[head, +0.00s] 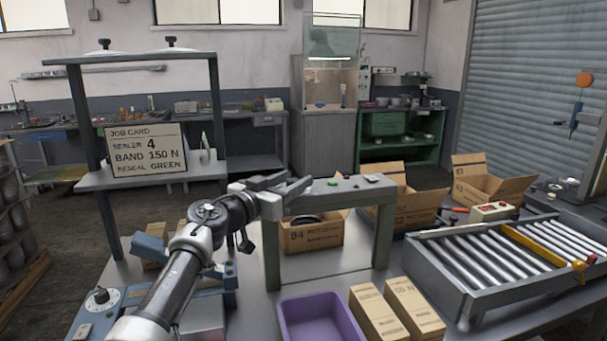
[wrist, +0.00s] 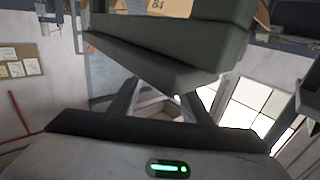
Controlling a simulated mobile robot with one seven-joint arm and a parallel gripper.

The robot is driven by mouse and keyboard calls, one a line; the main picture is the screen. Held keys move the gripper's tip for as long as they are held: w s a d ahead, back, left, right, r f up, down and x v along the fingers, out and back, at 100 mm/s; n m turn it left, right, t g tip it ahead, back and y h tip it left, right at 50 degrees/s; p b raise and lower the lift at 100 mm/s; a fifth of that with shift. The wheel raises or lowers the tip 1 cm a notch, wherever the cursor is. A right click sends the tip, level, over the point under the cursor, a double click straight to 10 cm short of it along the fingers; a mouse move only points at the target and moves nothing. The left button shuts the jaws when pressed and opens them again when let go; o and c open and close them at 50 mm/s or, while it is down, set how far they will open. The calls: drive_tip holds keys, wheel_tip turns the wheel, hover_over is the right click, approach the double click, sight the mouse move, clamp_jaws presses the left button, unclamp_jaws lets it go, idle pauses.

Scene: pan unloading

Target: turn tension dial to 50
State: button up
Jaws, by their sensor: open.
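A dial (head: 101,296) with a pale round face and a dark knob sits on a blue-grey machine (head: 85,322) at the lower left in the head view. Its setting is too small to read. My gripper (head: 290,184) is open and empty, raised near the front left of the grey bench frame, well to the right of and above the dial. In the wrist view my gripper (wrist: 157,103) shows two spread fingers with nothing between them. The dial is not in the wrist view.
A job card (head: 146,150) reads sealer 4, band 150 N, reseal green. A purple tray (head: 312,302), cardboard boxes (head: 380,312) and a roller conveyor (head: 485,265) stand to the right. My arm crosses the space beside the dial. A box (head: 312,236) sits under the frame.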

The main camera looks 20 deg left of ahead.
drive_tip(key=shift+w, duration=0.15)
drive_tip(key=c, duration=1)
drive_tip(key=shift+c, duration=0.2)
drive_tip(key=shift+d+f+y+b, duration=0.1)
drive_tip(key=shift+y+b, duration=0.2)
drive_tip(key=shift+b, duration=0.05)
